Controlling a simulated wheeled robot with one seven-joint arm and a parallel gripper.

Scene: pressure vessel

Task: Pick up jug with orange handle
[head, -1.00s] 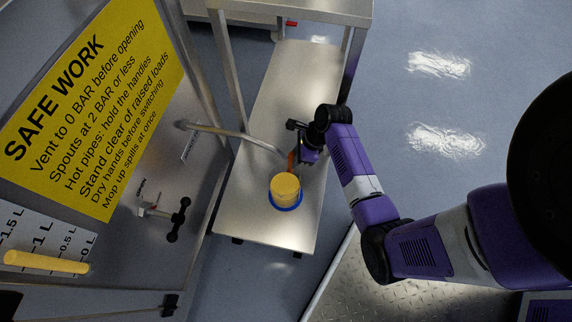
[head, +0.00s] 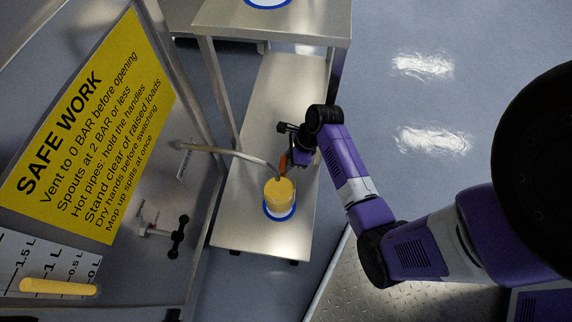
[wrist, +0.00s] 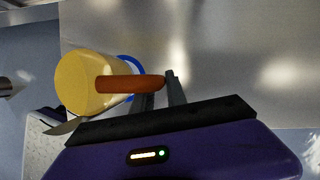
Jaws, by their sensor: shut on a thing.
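The jug (head: 279,193) is clear-walled with yellow contents and stands at a blue-and-white ring mark (head: 280,217) on the low metal shelf. I cannot tell whether its base touches the shelf. Its orange handle (head: 283,164) points toward my gripper (head: 291,156). In the wrist view the jug (wrist: 85,84) is at left, with the handle (wrist: 125,84) reaching right to my gripper's fingers (wrist: 160,92). My gripper is shut on the handle. The fingertips are partly hidden in the head view.
A metal spout pipe (head: 225,152) comes from the left and ends right above the jug. The metal shelf (head: 282,105) is otherwise bare. A higher metal table (head: 275,24) stands behind. A panel with a black valve handle (head: 180,236) is at left.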

